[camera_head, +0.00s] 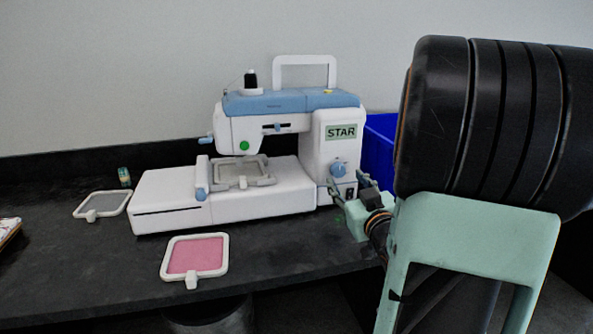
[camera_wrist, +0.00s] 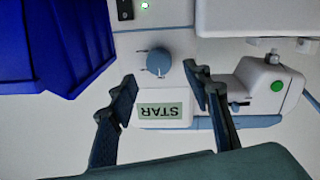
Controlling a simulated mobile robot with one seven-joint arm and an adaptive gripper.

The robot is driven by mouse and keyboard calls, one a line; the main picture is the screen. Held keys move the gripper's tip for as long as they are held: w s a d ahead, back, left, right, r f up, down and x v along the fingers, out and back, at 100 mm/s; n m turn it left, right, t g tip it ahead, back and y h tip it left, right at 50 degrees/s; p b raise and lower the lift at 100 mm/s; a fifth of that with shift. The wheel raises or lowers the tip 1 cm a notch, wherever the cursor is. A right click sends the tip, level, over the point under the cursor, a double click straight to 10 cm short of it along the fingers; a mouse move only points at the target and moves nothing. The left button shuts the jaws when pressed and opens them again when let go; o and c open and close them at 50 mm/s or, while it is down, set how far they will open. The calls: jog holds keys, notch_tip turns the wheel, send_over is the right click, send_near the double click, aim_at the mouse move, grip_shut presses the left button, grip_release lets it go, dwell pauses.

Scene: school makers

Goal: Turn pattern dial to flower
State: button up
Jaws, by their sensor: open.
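The white and blue embroidery machine (camera_head: 267,140) stands on the dark table. Its green display (camera_head: 341,132) reads STAR, and the display also shows upside down in the wrist view (camera_wrist: 160,111). The blue pattern dial (camera_head: 339,170) is on the machine's right front, below the display. The dial also shows in the wrist view (camera_wrist: 158,62), just beyond the fingertips. My gripper (camera_head: 346,187) is in front of the dial area, open and empty. In the wrist view the fingers (camera_wrist: 159,72) spread to either side of the dial, apart from it.
A hoop with pink fabric (camera_head: 196,254) lies in front of the machine, and one with grey fabric (camera_head: 101,204) lies left. A small thread spool (camera_head: 124,177) stands behind the grey hoop. A blue bin (camera_head: 378,149) is right of the machine. A power switch (camera_wrist: 145,5) is near the dial.

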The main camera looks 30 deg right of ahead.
aim_at(339, 171)
jog(key=shift+b+x, duration=0.3)
jog(key=shift+x, duration=2)
jog(key=c, duration=1.2)
jog(key=shift+o, duration=0.2)
